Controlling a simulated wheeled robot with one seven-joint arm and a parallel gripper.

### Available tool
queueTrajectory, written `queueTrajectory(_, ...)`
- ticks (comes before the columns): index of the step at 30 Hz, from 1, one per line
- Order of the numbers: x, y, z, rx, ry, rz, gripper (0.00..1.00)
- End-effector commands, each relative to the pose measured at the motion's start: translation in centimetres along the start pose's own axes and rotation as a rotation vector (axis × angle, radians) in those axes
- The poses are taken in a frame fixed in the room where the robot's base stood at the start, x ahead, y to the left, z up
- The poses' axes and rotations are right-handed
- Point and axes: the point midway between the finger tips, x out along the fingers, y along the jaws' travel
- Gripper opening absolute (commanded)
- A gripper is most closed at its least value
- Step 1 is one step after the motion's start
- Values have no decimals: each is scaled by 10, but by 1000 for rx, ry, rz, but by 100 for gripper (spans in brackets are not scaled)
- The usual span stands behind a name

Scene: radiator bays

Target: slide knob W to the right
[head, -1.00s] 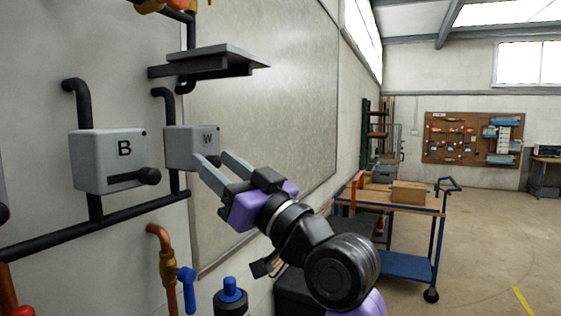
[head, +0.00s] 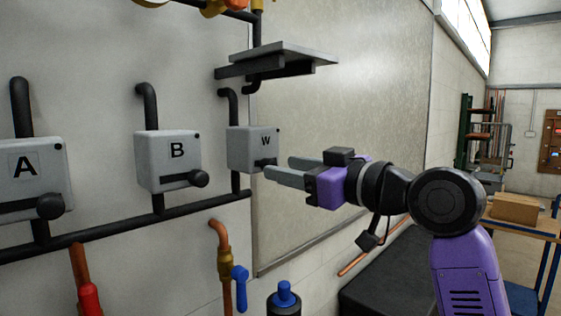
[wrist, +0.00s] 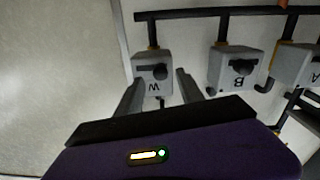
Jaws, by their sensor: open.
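The grey box W (head: 253,150) is fixed to the wall in the head view. Its black knob W (head: 265,163) shows at the lower right of the box face. In the wrist view box W (wrist: 152,86) appears upside down, and its knob (wrist: 157,72) lies between the fingers in the picture. My gripper (head: 278,170) is open and empty, with its fingers pointing left at box W. The fingertips are close to the knob; I cannot tell whether they touch it.
Box B (head: 168,160) and box A (head: 30,178) stand to the left, each with a black knob. A dark shelf (head: 277,62) juts out above box W. A black pipe (head: 125,222) runs below the boxes. A blue-handled valve (head: 240,285) is lower down.

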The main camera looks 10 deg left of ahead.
Motion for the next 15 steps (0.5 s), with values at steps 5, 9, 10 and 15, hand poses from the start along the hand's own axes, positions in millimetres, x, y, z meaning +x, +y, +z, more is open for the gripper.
queueTrajectory(5,21,0,-1,1,-1,0,45)
queueTrajectory(9,28,0,0,0,0,1,45)
queueTrajectory(10,29,0,0,0,0,1,45)
queueTrajectory(15,29,0,0,0,1,1,45)
